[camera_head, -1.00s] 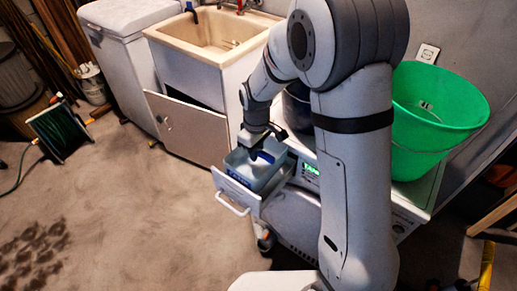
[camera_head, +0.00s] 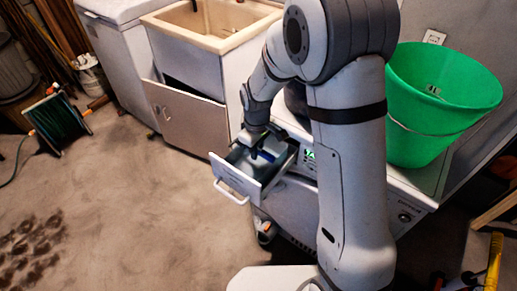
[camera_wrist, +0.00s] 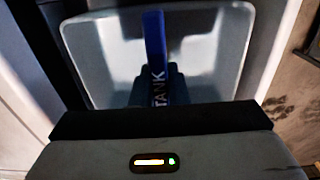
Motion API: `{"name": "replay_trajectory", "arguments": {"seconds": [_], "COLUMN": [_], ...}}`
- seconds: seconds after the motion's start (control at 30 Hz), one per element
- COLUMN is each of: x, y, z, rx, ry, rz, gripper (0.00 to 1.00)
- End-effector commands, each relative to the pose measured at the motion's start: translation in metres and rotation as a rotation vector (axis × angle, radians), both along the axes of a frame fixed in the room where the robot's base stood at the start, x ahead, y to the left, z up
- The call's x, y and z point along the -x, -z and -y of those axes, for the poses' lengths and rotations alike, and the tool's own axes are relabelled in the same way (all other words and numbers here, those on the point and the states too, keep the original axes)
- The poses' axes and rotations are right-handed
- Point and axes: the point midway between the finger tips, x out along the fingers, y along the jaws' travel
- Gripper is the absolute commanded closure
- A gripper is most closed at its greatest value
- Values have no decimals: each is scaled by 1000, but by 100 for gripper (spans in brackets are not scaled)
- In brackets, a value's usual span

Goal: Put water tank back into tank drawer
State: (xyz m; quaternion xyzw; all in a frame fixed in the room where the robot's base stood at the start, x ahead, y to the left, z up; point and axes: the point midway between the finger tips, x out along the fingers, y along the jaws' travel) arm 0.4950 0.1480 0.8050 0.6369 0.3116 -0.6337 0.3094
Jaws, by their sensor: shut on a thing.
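The water tank (camera_head: 246,165) is a pale, open-topped bin with a blue handle (camera_wrist: 154,45) marked TANK. It sits down inside the pulled-out tank drawer (camera_head: 233,181), mostly hidden by the drawer's white front and by my arm. In the wrist view, the tank (camera_wrist: 98,62) fills the middle, with dark drawer edges around it. My gripper (camera_head: 256,152) is over the drawer, pointing down. It is shut on the blue handle, and its dark fingers (camera_wrist: 157,86) show around the handle in the wrist view. Whether the tank rests on the drawer floor cannot be seen.
The drawer belongs to a white machine (camera_head: 290,208) with a lit green display. A green bucket (camera_head: 440,105) stands on top. A sink cabinet (camera_head: 190,120) with its door ajar is to the left. The floor (camera_head: 130,210) in front is clear.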

Motion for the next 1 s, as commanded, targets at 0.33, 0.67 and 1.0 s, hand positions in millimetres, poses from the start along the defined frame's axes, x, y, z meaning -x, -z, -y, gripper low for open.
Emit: {"name": "replay_trajectory", "arguments": {"seconds": [0.33,0.67,1.0], "x": [0,-2,-5], "y": [1,3,6], "z": [0,2,6], "rx": [-1,-1,0], "ry": [1,2,2], "rz": [1,1,1], "gripper": [100,100,100]}}
